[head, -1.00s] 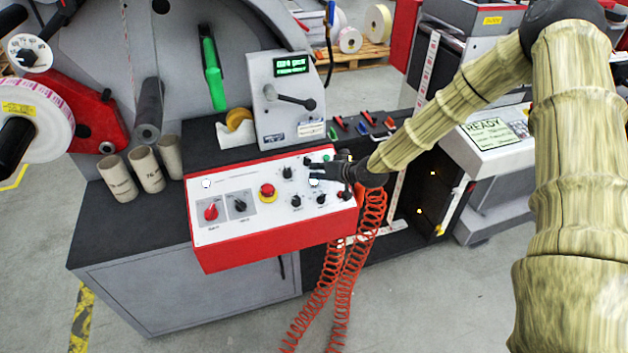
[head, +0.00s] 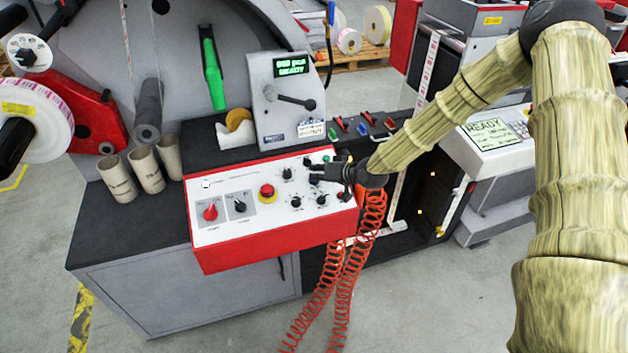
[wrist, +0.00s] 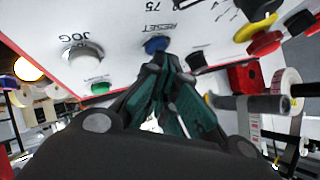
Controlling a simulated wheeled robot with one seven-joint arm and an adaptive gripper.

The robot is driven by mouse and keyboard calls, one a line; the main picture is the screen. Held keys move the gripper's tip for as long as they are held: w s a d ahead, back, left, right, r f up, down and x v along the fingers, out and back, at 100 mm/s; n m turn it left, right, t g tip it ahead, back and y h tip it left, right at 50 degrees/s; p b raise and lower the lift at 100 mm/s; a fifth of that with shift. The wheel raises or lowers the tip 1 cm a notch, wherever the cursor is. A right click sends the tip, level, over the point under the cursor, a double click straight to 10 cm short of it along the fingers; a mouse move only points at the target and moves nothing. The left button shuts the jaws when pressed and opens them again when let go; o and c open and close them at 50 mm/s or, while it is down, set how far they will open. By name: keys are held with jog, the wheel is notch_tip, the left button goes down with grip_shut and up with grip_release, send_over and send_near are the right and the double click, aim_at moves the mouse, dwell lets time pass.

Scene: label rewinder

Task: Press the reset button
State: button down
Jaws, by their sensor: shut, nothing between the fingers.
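The reset button (wrist: 156,44) is a blue round button under the word RESET on the white panel in the wrist view. My gripper (wrist: 166,60) is shut and empty, its dark green fingertips right beside the button. I cannot tell whether they touch it. In the head view my gripper (head: 316,176) is at the right part of the control panel (head: 225,240), which has a white top and red sides. I cannot make out the blue button there; the gripper seems to cover it.
A white JOG button (wrist: 82,62) is near the fingers. A red and yellow emergency stop (head: 267,192) and several black knobs share the panel. A grey counter box (head: 290,100) with a green READY display stands behind. Orange coiled hoses (head: 340,270) hang in front.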

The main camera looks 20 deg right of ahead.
aim_at(318, 188)
jog(key=shift+s+r+p, duration=0.2)
jog(key=shift+r+p, duration=0.15)
jog(key=shift+r, duration=0.4)
jog(key=r+p, duration=0.1)
jog(key=r, duration=0.1)
jog(key=s+r+p, duration=0.1)
jog(key=r, duration=0.2)
jog(key=shift+s+p, duration=0.2)
jog(key=shift+p, duration=0.2)
jog(key=shift+f, duration=0.2)
dwell(0.5)
